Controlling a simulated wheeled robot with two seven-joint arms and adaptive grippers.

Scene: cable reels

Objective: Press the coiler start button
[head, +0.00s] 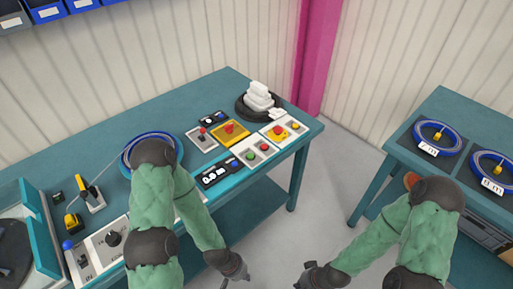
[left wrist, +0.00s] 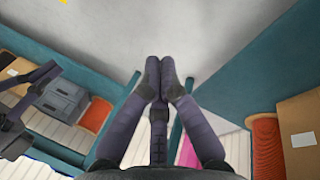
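A white control box (head: 257,152) with a green button (head: 250,156) and a red button (head: 264,146) sits near the front right of the left bench. I cannot read which button is the coiler start. A dark panel (head: 216,173) with a blue button stands beside it. My left gripper (head: 236,276) hangs in front of the bench, apart from the buttons; in the left wrist view its fingers (left wrist: 159,72) are together with nothing between them. My right gripper (head: 302,282) is low at the bottom of the head view, its fingers unclear.
A blue cable coil (head: 172,137) is partly behind my left arm. A second bench (head: 400,154) with blue cable reels (head: 437,138) is at right. Open floor (head: 320,200) lies between the benches.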

